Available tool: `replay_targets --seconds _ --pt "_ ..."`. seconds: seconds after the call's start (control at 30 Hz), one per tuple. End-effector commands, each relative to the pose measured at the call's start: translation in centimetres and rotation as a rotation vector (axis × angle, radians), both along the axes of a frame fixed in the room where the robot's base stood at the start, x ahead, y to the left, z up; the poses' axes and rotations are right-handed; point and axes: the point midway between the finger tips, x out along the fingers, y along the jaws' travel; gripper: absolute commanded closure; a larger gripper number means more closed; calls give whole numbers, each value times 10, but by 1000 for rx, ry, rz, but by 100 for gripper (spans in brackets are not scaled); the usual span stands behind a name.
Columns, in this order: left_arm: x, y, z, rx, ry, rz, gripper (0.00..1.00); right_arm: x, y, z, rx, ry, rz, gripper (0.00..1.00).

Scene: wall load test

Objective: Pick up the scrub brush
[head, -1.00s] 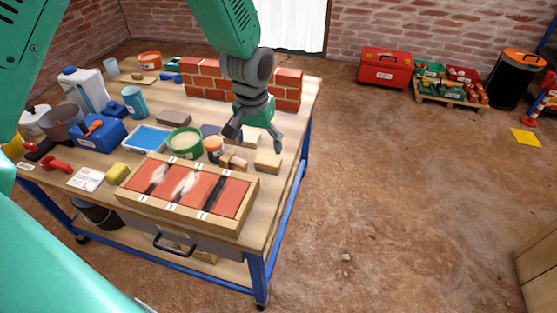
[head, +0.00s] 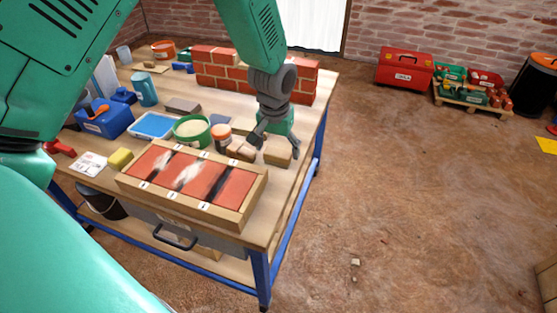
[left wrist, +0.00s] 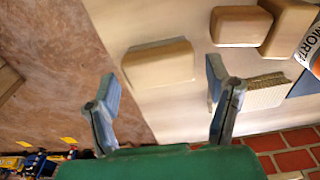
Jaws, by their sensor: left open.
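My left gripper (head: 276,146) is open and points down over the right rear part of the workbench. A light wooden block (head: 278,158) shows between its fingers. In the left wrist view the open gripper (left wrist: 162,84) has this wooden block (left wrist: 158,63), with a blue-grey edge, just beyond and between its fingertips. A second block (left wrist: 265,92), pale and ribbed with a speckled tan strip, lies beside the right finger. I cannot tell surely which of the two is the scrub brush. My right gripper is not in view.
Two wooden blocks (left wrist: 240,25) and an orange-lidded tub (head: 221,133) lie close by. A framed red panel (head: 190,185) is in front, a brick wall piece (head: 225,70) behind. A green tub (head: 191,130) stands left. The floor to the right is largely clear.

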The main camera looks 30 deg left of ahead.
Motion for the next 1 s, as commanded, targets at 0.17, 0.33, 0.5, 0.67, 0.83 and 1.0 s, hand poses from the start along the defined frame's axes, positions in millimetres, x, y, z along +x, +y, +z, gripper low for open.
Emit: replay_targets --seconds 0.17,0.33,0.5,0.67,0.83,1.0 --pt "2 0 -31 0 0 -1 28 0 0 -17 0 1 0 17" --pt "3 0 -32 0 -1 -1 28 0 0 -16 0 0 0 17" --pt "3 0 -31 0 -1 -1 56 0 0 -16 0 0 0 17" --pt "3 0 -31 0 -1 -1 68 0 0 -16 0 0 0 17" --pt "3 0 -32 0 -1 -1 73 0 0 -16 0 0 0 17" --pt "3 0 -23 0 -2 -1 73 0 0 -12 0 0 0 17"
